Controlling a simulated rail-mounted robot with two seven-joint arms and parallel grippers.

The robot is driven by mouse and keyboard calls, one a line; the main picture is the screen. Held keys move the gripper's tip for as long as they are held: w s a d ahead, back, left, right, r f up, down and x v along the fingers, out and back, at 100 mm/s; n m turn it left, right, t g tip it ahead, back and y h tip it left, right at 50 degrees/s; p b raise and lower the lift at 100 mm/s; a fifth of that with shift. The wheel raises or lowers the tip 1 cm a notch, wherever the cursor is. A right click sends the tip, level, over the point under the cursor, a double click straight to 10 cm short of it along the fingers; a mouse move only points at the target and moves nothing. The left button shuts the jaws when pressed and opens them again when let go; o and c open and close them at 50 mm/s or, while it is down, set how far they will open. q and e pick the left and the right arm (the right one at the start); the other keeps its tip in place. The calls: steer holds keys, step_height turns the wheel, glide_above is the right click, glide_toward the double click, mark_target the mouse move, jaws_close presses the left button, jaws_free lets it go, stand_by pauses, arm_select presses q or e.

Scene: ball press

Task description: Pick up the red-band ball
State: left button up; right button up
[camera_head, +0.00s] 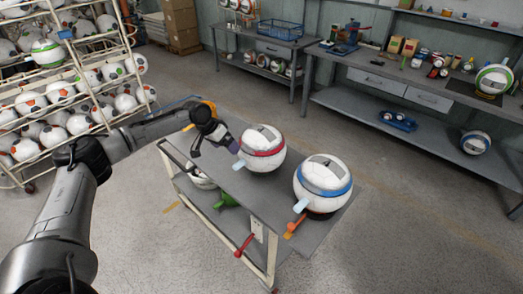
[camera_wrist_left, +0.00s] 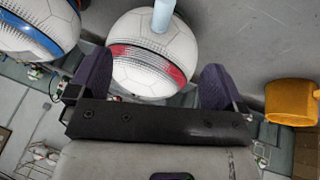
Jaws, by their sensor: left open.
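The red-band ball (camera_head: 262,148) is white with a red stripe and a dark top patch, and sits on the grey cart top (camera_head: 240,190). A pale blue tab sticks out at its lower left. My left gripper (camera_head: 216,148) is just left of this ball, its dark fingers apart and empty. In the left wrist view the red-band ball (camera_wrist_left: 150,62) lies ahead, with the open left gripper fingers (camera_wrist_left: 156,78) to either side of it. Whether they touch it is unclear. My right gripper is not in view.
A blue-band ball (camera_head: 323,180) stands close on the right, also on the cart; it shows at upper left in the wrist view (camera_wrist_left: 40,30). A wire rack of balls (camera_head: 65,85) is at left. A yellow-orange object (camera_wrist_left: 291,102) shows at wrist view right. Benches line the back.

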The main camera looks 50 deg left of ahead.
mark_target(240, 162)
arm_select(q)
steer(key=b+x, duration=0.1)
steer(key=x, duration=0.5)
steer(key=shift+f, duration=0.1)
steer(key=shift+b+x, duration=0.65)
steer(key=shift+x, duration=1.85)
steer(key=shift+s+a, duration=0.1)
steer(key=shift+c, duration=0.2)
steer(key=shift+c, duration=0.7)
steer(key=c, duration=0.5)
jaws_close()
